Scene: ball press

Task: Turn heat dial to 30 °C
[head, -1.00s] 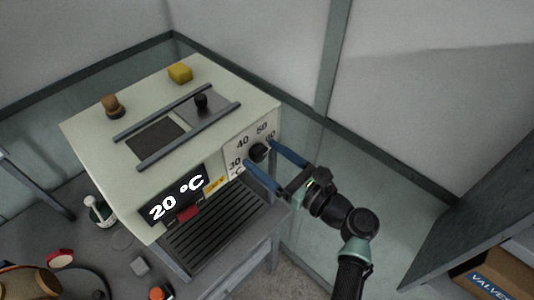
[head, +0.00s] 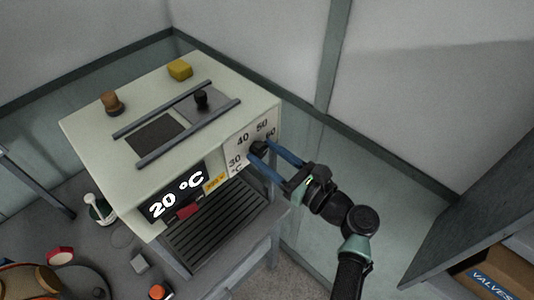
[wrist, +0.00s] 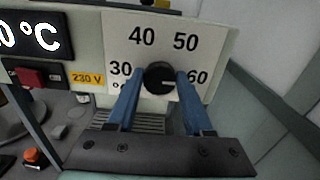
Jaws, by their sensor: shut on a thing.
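The heat dial (wrist: 159,78) is a black round knob with a pale pointer line, on a white scale plate (wrist: 116,40) marked 30, 40, 50 and 60. In the wrist view the pointer line lies to the right, toward the 60 side. My gripper (wrist: 159,84) has its two blue fingers shut on the dial, one on each side. In the head view my gripper (head: 261,149) reaches the dial (head: 257,148) from the right, partly covering the plate. The display (head: 177,195) on the machine's front reads 20 °C.
The press (head: 88,137) stands on a grey table with a slatted tray (head: 222,228) below its front. A red switch (head: 188,211) and a yellow 230 V label (head: 215,183) sit near the display. A shelf with a VALVES box (head: 497,284) is at right.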

